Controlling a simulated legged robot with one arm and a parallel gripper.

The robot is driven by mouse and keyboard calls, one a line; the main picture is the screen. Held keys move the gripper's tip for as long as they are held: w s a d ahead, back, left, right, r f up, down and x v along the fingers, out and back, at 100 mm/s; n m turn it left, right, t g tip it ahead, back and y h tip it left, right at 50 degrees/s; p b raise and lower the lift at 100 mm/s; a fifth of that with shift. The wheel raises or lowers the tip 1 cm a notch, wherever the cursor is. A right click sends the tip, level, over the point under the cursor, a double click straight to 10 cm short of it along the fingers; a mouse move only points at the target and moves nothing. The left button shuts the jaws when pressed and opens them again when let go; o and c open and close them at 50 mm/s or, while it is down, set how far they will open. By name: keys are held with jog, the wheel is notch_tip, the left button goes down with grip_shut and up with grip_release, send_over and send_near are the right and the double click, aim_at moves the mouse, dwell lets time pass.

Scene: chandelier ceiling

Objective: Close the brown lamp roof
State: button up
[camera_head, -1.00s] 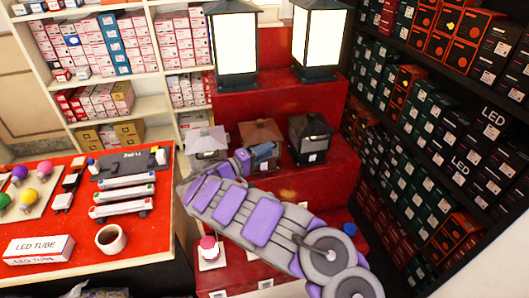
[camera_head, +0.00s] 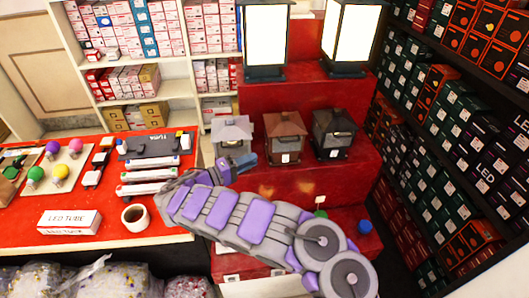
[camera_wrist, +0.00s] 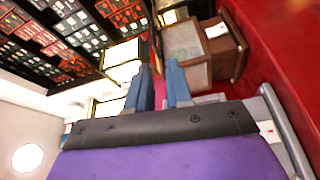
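The brown lamp (camera_head: 286,151) stands on a red step between two other small lamps. Its brown roof (camera_head: 284,124) sits over the body in the head view; I cannot tell whether it is fully shut. My gripper (camera_head: 246,163) is left of the brown lamp, in front of the grey lamp's lower part. In the wrist view my gripper's two blue-grey fingers (camera_wrist: 160,88) are apart with nothing held between them. A brown box-like lamp part (camera_wrist: 226,50) with pale panels shows just beyond the right finger.
A grey lamp (camera_head: 232,131) stands left of the brown one and a dark lamp (camera_head: 333,130) right. Two large lit lanterns (camera_head: 264,40) (camera_head: 351,35) stand on the step above. A red table (camera_head: 95,215) lies left, boxed shelves (camera_head: 450,120) right.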

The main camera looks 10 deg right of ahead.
jog(key=shift+v, duration=1)
jog(key=shift+s+a, duration=0.1)
jog(key=shift+a, duration=0.15)
jog(key=shift+d+r, duration=0.1)
jog(key=shift+d, duration=0.05)
